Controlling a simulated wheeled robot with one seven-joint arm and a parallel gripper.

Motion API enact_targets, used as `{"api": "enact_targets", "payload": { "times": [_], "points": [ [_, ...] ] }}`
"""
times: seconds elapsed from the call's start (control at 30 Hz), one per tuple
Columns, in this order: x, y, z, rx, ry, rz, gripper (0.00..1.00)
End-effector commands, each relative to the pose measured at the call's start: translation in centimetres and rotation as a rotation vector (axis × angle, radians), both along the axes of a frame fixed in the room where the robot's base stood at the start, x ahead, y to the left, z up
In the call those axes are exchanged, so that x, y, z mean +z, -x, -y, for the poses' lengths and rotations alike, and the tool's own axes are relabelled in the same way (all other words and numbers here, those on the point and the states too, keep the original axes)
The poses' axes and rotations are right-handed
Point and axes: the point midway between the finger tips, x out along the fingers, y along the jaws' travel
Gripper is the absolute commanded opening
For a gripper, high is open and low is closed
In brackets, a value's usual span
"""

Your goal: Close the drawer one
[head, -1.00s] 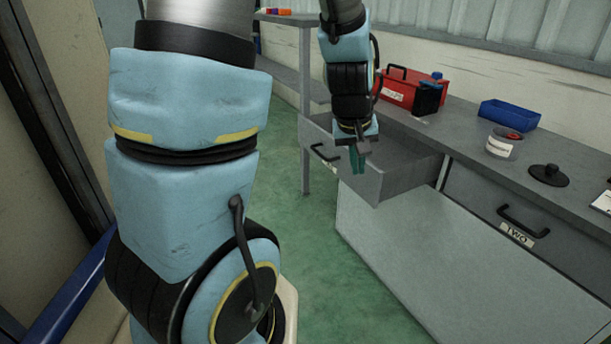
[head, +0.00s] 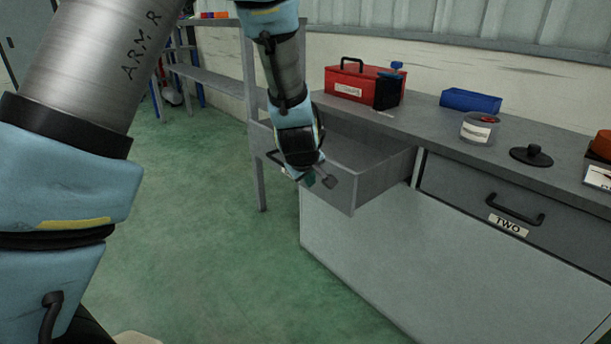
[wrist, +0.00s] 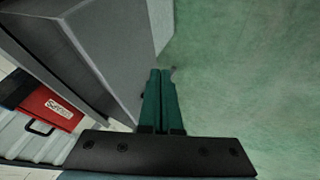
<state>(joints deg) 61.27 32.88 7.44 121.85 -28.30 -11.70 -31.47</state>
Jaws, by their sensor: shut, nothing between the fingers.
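The open drawer (head: 378,180) sticks out of the grey workbench, left of the shut drawer marked TWO (head: 480,200). Its own label is not visible, and my arm covers part of its front and its black handle (head: 275,160). My gripper (head: 311,180) is at the outer side of the drawer front, pointing down. In the wrist view, the green fingers (wrist: 161,73) are together with nothing between them. The grey drawer (wrist: 112,45) lies just left of the fingers there; I cannot tell whether they touch it.
On the bench top (head: 425,125) stand a red toolbox (head: 350,85), a blue bin (head: 470,100), a clear container (head: 478,130) and a black round object (head: 531,155). Green floor (head: 200,220) in front of the drawer is clear.

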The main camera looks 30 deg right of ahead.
Motion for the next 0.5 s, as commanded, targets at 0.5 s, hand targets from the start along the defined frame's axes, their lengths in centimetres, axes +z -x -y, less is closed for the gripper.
{"api": "enact_targets", "payload": {
  "times": [0.5],
  "points": [
    [-3.7, -2.8, 5.1, -0.003, -0.001, 0.000, 0.00]
  ]
}}
